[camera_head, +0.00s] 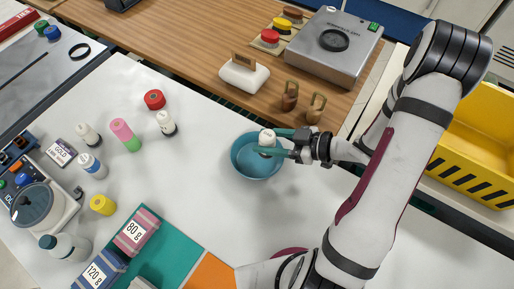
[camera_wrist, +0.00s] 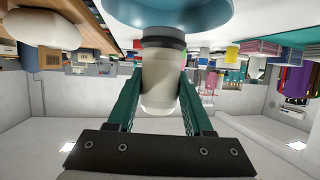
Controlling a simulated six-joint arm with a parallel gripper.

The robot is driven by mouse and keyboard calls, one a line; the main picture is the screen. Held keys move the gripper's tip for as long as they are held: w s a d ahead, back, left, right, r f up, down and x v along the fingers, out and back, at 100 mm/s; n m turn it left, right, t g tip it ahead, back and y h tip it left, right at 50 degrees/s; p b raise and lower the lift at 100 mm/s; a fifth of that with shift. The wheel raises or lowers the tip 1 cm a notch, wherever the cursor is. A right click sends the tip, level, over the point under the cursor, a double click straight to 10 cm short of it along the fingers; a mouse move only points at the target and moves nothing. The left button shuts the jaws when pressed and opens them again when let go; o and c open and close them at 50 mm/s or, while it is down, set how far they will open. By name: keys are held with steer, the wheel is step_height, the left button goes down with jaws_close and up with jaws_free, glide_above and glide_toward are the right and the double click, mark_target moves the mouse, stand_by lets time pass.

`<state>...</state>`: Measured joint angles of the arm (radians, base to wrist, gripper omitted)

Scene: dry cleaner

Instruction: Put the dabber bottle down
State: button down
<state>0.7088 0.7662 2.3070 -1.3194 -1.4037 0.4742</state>
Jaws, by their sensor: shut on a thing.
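My gripper (camera_head: 284,143) is shut on a white dabber bottle (camera_head: 267,138) with a dark band near one end. In the wrist view the bottle (camera_wrist: 161,75) sits between the two green fingers (camera_wrist: 160,98), its dark-banded end toward the teal bowl. In the head view the bottle is over the teal bowl (camera_head: 245,168), near its upper right rim. The bowl also shows at the top of the wrist view (camera_wrist: 168,12). Whether the bottle touches the bowl cannot be told.
Other small bottles, such as a white one (camera_head: 165,123) and a pink and green one (camera_head: 125,136), stand left on the white table. A red roll (camera_head: 154,99) is near them. The white table right of the bowl is clear.

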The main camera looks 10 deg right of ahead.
steer(key=x, duration=0.3)
steer(key=shift+s+f, duration=0.15)
steer(key=shift+f, duration=0.15)
step_height(320, 180, down, 3)
steer(key=shift+f, duration=0.45)
steer(key=shift+c, duration=1.5)
jaws_free()
steer(key=shift+f, duration=0.1)
